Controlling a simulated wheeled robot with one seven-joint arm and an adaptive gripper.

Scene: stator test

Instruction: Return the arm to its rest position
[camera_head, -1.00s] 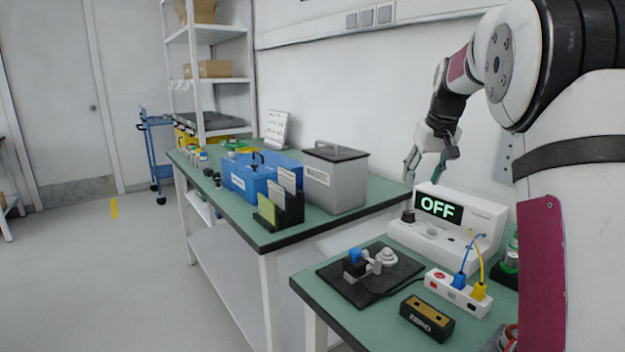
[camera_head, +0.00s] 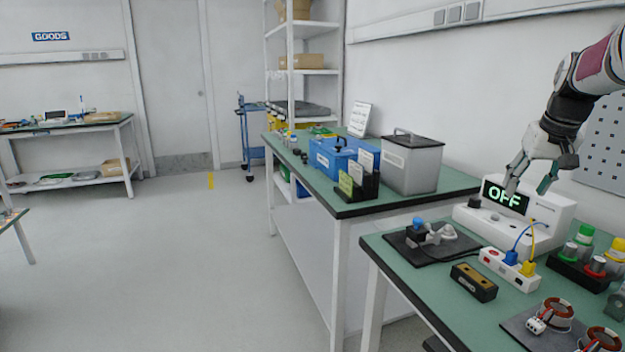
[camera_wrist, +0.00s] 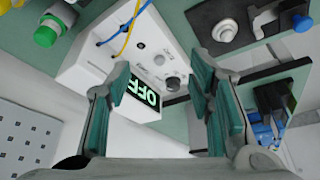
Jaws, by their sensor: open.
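My gripper (camera_head: 532,178) is at the right of the head view, above and in front of the white test device (camera_head: 548,213). The device's display reads OFF in green. In the wrist view my gripper (camera_wrist: 155,95) has its two teal-padded fingers spread with nothing between them. The device (camera_wrist: 110,50) shows beyond the fingers, with its OFF display partly behind the left finger. My arm reaches in from the upper right of the head view.
A socket block (camera_head: 508,264) with blue and yellow plugs, a black ZERO block (camera_head: 473,282) and a dark fixture plate (camera_head: 402,243) lie on the green bench. Stators and colored-cap terminals stand at right. A grey bin (camera_head: 412,165) stands on the farther table. Floor at left is clear.

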